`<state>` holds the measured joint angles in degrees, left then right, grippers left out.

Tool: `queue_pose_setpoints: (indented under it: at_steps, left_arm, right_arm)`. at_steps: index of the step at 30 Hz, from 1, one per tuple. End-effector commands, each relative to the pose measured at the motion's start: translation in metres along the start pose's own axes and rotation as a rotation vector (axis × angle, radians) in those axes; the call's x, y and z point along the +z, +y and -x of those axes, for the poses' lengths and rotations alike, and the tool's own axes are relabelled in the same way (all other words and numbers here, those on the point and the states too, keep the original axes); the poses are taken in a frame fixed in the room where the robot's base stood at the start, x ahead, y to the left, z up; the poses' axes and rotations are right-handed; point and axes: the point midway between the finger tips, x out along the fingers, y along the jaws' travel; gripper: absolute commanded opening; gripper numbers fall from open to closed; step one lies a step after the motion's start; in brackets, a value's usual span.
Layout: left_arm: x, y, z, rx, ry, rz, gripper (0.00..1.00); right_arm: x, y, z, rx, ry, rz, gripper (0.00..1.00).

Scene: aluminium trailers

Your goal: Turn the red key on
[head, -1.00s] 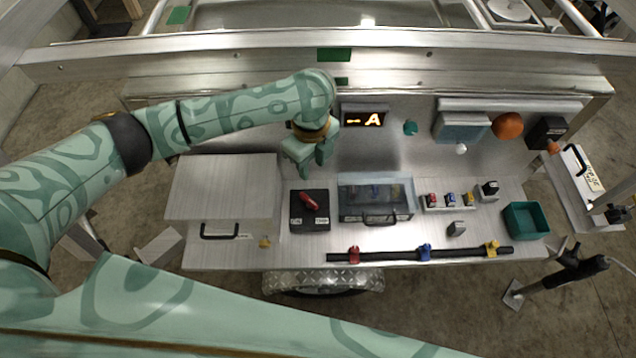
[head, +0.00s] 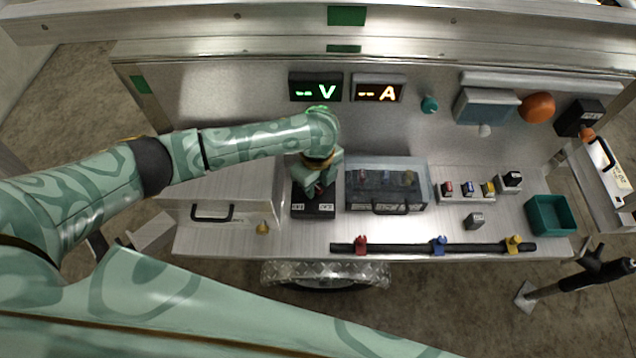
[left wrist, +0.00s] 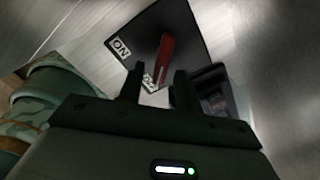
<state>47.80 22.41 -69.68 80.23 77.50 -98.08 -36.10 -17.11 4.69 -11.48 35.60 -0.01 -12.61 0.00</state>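The red key (left wrist: 167,55) is a red lever on a black switch box (left wrist: 190,35) with ON and OFF labels. In the left wrist view its near end points toward the OFF label, partly behind a fingertip. My left gripper (left wrist: 156,78) is open, its two dark fingers apart at the key's near end; I cannot tell whether they touch it. In the head view my left gripper (head: 318,188) is over the switch box (head: 313,210) and hides most of the key. My right gripper is not in view.
A clear-lidded case (head: 385,187) stands close right of the switch box. A metal box with a black handle (head: 230,212) is on the left. A black bar with coloured clamps (head: 400,247) lies along the front edge. Displays (head: 316,87) hang on the back panel.

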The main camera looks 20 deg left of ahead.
Motion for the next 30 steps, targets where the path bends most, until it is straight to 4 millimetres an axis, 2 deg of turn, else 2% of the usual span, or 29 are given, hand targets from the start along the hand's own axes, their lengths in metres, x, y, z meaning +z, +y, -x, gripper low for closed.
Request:
queue_pose_setpoints:
  at_steps: [7, 9, 11, 23, 30]
  left_arm:
    - [0.0, 0.0, 0.0, 0.0, 0.0, 0.0, 0.35]
    - [0.0, 0.0, 0.0, 0.0, 0.0, 0.0, 0.15]
    - [0.0, 0.0, 0.0, 0.0, 0.0, 0.0, 0.0]
    - [0.0, 0.001, 0.001, 0.0, -0.001, -0.037, 0.0]
    - [0.0, 0.003, 0.003, 0.001, 0.0, -0.173, 0.0]
  right_arm:
    - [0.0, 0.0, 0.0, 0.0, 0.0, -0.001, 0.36]
    - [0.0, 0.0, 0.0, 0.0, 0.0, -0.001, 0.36]
    - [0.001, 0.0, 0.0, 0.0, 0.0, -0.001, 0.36]
    - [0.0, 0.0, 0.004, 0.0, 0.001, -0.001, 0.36]
    - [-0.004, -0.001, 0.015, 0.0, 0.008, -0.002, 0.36]
